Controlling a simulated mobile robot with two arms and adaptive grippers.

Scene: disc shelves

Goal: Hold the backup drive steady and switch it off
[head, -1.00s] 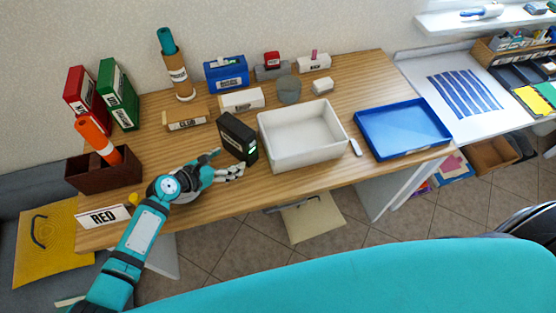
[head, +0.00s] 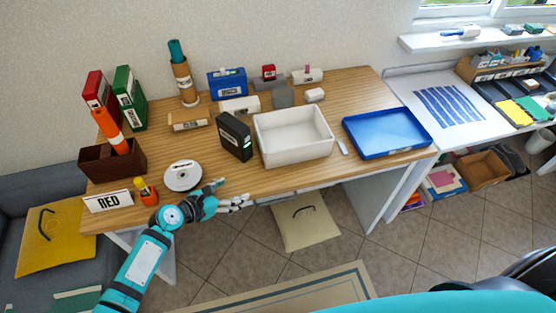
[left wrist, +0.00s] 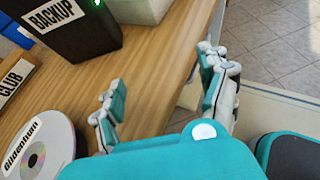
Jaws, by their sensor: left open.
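The backup drive (head: 233,137) is a black upright box on the wooden desk, left of the white bin. In the left wrist view the drive (left wrist: 70,38) shows a BACKUP label and a small green light near the top edge of the picture. My left gripper (head: 231,193) is open and empty at the desk's front edge, in front of the drive and apart from it. In the left wrist view the gripper's fingers (left wrist: 157,76) are spread, with the desk edge between them. My right gripper is not in view.
A white bin (head: 262,150) stands close right of the drive, with a blue tray (head: 428,143) farther right. A disc (head: 183,178) lies left of the drive. A CLUB block (head: 190,125) is behind. Bare desk lies in front of the drive.

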